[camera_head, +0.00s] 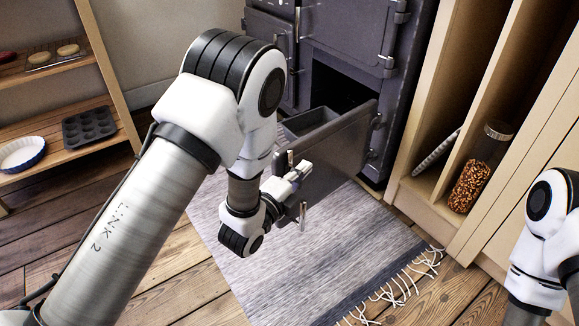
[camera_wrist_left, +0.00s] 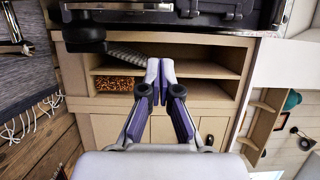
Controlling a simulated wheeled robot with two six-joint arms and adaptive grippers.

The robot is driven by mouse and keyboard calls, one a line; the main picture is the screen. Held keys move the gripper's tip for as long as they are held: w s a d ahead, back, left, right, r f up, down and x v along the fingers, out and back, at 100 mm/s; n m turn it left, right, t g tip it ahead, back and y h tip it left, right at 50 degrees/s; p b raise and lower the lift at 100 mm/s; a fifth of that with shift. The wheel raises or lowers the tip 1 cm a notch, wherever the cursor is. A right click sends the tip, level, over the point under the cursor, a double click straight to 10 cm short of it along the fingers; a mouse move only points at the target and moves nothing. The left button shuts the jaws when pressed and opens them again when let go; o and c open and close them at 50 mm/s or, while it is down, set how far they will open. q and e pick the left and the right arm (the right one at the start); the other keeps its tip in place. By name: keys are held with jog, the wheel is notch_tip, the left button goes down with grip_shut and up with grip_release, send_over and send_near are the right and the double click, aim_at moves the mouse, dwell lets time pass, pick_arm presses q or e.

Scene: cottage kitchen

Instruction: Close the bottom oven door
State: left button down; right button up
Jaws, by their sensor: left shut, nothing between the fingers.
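The dark grey oven (camera_head: 345,40) stands at the back, with its bottom compartment (camera_head: 340,88) showing dark inside. The bottom oven door (camera_head: 345,145) stands wide open, hinged at its right side and swung out over the rug. My left gripper (camera_head: 302,169) is shut and empty. In the head view it overlaps the outer face near the door's free left end; I cannot tell whether it touches. The left wrist view shows its two fingers (camera_wrist_left: 160,78) together. My right arm shows at the lower right of the head view, its gripper out of frame.
A wooden cabinet with open slots (camera_head: 420,187) stands right of the oven and holds a jar (camera_head: 470,182). A fringed grey rug (camera_head: 260,265) lies on the floor under the door. A shelf at left holds a muffin tin (camera_head: 88,127) and a pie dish (camera_head: 22,153).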

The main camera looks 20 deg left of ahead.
aim_at(289, 162)
pick_arm(q)
jog(key=a, duration=0.1)
jog(key=w+a, duration=0.1)
jog(key=a+b, duration=0.1)
jog(key=shift+w+f, duration=0.15)
jog(key=shift+w, duration=0.1)
jog(key=shift+w+a+r, duration=0.2)
jog(key=shift+a, duration=0.05)
